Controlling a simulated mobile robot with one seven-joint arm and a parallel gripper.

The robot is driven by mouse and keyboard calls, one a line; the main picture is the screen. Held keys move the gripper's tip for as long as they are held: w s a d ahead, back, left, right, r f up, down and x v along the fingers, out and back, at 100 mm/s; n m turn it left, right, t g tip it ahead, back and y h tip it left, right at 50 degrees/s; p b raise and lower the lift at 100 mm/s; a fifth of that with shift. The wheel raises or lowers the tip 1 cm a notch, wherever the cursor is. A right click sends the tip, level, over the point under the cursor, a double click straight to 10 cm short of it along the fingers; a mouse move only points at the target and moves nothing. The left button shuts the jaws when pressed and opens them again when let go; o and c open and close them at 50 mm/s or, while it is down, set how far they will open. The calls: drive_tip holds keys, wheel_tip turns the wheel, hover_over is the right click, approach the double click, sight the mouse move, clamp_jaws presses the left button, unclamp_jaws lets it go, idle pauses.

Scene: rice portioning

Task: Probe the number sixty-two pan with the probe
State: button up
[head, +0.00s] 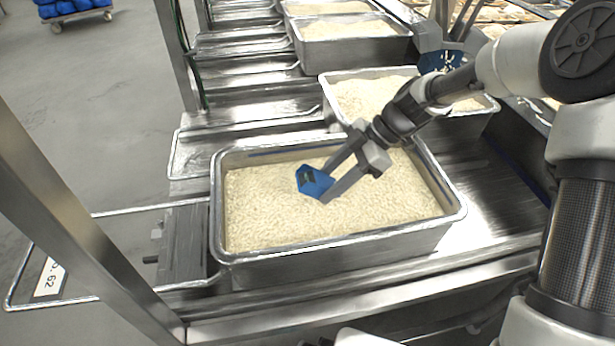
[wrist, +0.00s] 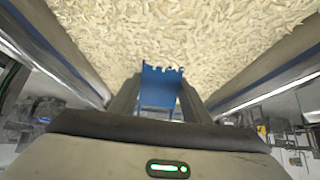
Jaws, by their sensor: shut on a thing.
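The number sixty-two pan (head: 340,250) is a deep metal pan of white rice at the front of the line. A tag reading 62 (head: 48,277) is on the wire frame to its left. My gripper (head: 330,184) is inside the pan's outline, over the rice, with its fingers angled down and left. It is shut on a blue piece, which I take for the probe (head: 313,181). In the wrist view, the blue probe (wrist: 160,84) sits between the fingers, with rice beyond it. Whether it touches the rice, or how deep it goes, I cannot tell.
A second rice pan (head: 335,76) stands just behind, with a blue scoop-like thing (head: 440,62) above it. More rice pans (head: 345,50) are farther back. Empty metal trays (head: 245,110) line the left side. A metal post (head: 60,200) crosses the left foreground.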

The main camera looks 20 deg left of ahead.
sight(329, 182)
idle(0.3)
wheel_tip(329, 182, up, 14)
drive_tip(key=p, duration=0.7)
idle(0.3)
